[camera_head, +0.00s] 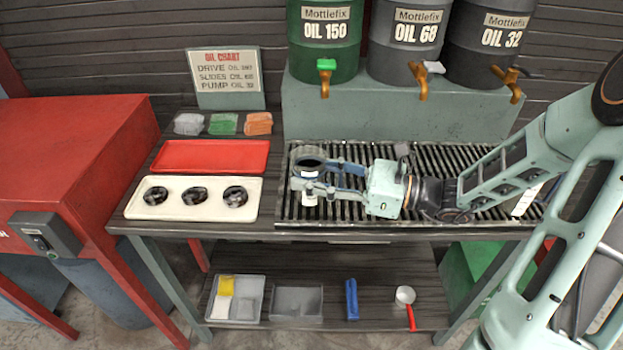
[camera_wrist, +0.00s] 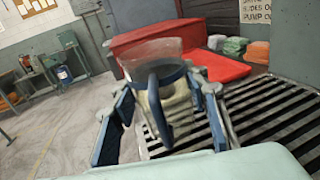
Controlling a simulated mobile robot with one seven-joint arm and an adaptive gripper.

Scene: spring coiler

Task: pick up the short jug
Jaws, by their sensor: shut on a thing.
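The short jug (camera_head: 309,164) is at the left end of the slatted rack, between the fingers of my gripper (camera_head: 310,184). In the wrist view the jug (camera_wrist: 178,104) looks pale and see-through, with a dark blue band and a dark blue handle facing the camera. My gripper (camera_wrist: 165,118) has one finger on each side of it and is shut on it. The fingers hide part of the jug in the head view. I cannot tell whether its base touches the rack.
The slatted rack (camera_head: 375,215) lies under my arm. Left of it are a red tray (camera_head: 212,156) and a cream tray (camera_head: 195,210) with dark round parts. Oil drums with taps (camera_head: 324,40) stand on a grey block (camera_head: 400,112) behind. A red machine (camera_head: 70,165) stands at far left.

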